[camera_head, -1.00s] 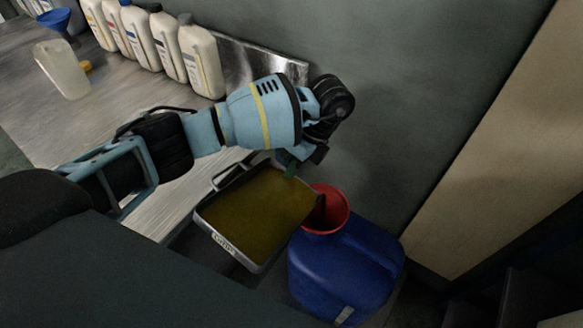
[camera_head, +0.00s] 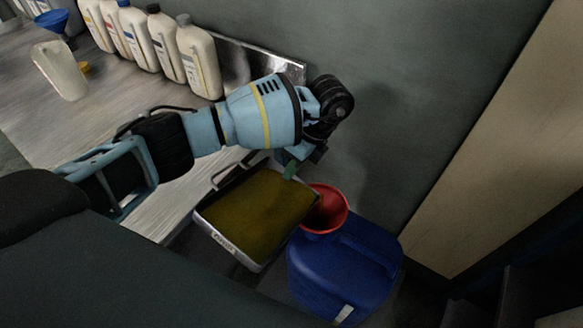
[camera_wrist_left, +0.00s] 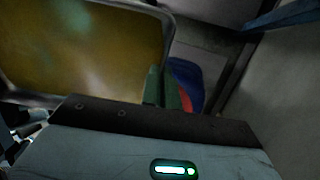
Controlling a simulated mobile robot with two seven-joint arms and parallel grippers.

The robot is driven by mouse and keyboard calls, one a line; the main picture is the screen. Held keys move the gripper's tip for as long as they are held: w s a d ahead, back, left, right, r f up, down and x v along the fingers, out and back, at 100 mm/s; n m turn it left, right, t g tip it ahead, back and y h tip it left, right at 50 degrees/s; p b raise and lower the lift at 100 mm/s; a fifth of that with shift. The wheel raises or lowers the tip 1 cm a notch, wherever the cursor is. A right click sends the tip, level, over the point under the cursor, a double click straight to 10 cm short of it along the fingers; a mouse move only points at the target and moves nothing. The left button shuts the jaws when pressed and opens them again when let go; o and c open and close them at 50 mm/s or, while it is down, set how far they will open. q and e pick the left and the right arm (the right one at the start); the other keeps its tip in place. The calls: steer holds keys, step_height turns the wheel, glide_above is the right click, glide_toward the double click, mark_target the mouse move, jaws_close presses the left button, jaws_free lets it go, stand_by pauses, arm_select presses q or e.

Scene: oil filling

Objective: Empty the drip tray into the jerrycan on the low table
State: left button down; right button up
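The grey drip tray (camera_head: 226,243) holds a broad layer of dark yellow oil (camera_head: 255,208); it also shows in the left wrist view (camera_wrist_left: 168,38). The tray's right corner is beside a red funnel (camera_head: 328,210), which stands in the mouth of the blue jerrycan (camera_head: 345,268). My left gripper (camera_head: 290,171) has green fingertips closed at the tray's far rim; they also show in the left wrist view (camera_wrist_left: 166,90). No clear oil stream can be made out now. The jerrycan's inside is hidden. My right gripper is out of view.
A metal workbench (camera_head: 120,88) at the upper left carries several white bottles (camera_head: 200,60), a translucent jug (camera_head: 62,70) and a blue funnel (camera_head: 53,20). A grey wall (camera_head: 430,80) stands close behind the tray and jerrycan. A beige panel (camera_head: 500,160) is at the right.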

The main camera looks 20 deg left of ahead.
arm_select(q)
steer(key=shift+r, duration=0.1)
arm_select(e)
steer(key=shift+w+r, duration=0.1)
arm_select(q)
steer(key=shift+w+d+r+g+y+p, duration=0.15)
steer(key=shift+d+r+g+y+p, duration=0.1)
steer(key=shift+g+y+p, duration=0.45)
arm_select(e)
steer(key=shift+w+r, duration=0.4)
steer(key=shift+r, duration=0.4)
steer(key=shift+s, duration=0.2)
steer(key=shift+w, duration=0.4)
